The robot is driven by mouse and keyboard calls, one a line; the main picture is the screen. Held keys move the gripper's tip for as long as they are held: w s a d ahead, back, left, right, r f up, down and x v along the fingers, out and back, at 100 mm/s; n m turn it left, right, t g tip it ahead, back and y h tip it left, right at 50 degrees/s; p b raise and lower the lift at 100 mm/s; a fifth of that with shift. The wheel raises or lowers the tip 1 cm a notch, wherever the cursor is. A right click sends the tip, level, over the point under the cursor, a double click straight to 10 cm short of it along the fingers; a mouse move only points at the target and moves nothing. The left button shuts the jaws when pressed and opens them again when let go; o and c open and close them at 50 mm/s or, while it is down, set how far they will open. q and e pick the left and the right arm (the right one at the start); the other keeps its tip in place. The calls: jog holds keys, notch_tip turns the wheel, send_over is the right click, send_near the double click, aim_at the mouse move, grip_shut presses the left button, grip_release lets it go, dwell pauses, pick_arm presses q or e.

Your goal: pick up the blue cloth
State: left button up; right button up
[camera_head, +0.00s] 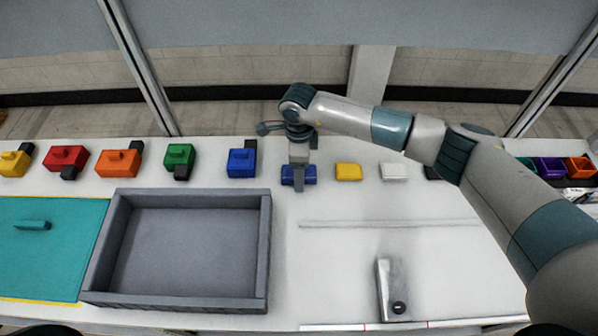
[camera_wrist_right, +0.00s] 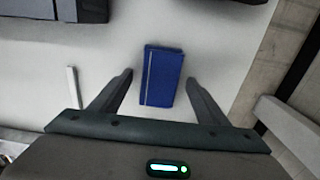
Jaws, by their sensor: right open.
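The blue cloth (camera_head: 309,174) is a small folded bundle on the white table, in a row with a yellow and a white one. My right gripper (camera_head: 298,183) points down over it and hides its middle in the head view. In the right wrist view the cloth (camera_wrist_right: 162,77) lies ahead of and between the two spread fingers (camera_wrist_right: 158,84), with a gap on both sides. The right gripper is open and holds nothing. My left gripper is not in view.
A yellow folded cloth (camera_head: 348,171) and a white one (camera_head: 394,172) lie to the right. A grey open tray (camera_head: 262,250) and a teal panel (camera_head: 50,260) fill the front left. A metal fixture (camera_head: 384,285) stands at the front.

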jog(key=c, duration=1.2)
jog(key=shift+r, duration=0.15)
jog(key=shift+r+b, duration=0.4)
jog(key=shift+b, duration=0.1)
jog(key=r+b, duration=0.2)
jog(key=r, duration=0.1)
jog(key=shift+d, duration=0.35)
jog(key=s+d+r+b, duration=0.1)
jog(key=d+r, duration=0.1)
jog(key=d, duration=0.1)
jog(key=s+d+r+b, duration=0.2)
jog(key=d, duration=0.1)
jog(key=s+d+r+b, duration=0.1)
jog(key=d+r, duration=0.2)
jog(key=d, duration=0.1)
jog(key=shift+s+b, duration=0.3)
jog(key=shift+b, duration=0.05)
